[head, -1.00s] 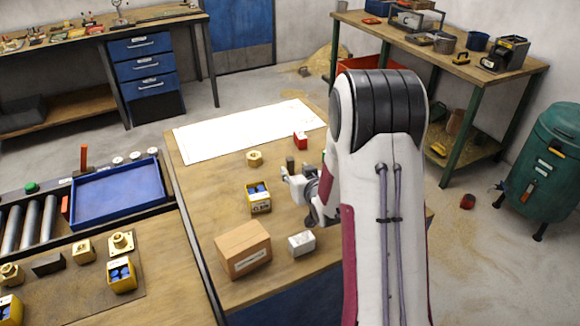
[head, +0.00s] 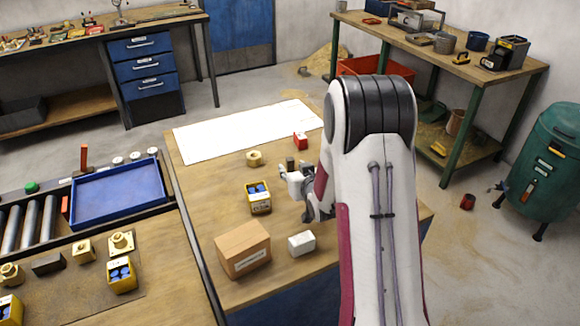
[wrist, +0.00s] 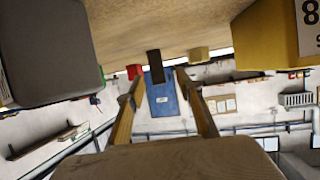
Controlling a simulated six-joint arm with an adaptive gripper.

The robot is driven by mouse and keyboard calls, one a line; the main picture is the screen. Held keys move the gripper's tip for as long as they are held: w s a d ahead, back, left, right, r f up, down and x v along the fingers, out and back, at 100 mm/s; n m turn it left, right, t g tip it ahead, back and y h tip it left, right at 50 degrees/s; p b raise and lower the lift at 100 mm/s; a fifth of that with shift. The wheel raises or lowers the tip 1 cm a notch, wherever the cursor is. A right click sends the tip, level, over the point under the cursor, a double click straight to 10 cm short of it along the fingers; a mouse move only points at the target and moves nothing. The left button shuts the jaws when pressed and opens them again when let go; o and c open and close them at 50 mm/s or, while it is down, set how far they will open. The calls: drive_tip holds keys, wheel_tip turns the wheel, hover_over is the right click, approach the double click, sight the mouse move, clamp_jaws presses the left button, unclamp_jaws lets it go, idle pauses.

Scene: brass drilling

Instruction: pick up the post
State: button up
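The post (head: 290,163) is a small dark upright cylinder on the wooden table, just beyond my gripper in the head view. In the wrist view, which is upside down, the post (wrist: 155,66) hangs from the table surface near the middle. My gripper (head: 284,173) is low over the table. In the wrist view its two tan fingers (wrist: 159,77) are spread apart, pointing toward the post. The post lines up with the gap between the fingertips. Whether it is between them in depth, I cannot tell. Nothing is held.
A cardboard box (head: 243,250) and a white box (head: 301,243) stand in front. A large grey object (wrist: 50,50) is close in the wrist view.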

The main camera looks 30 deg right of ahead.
sight(291, 165)
drive_tip(key=shift+w, duration=0.1)
drive_tip(key=shift+x, duration=2.55)
drive_tip(key=shift+d, duration=0.2)
clamp_jaws()
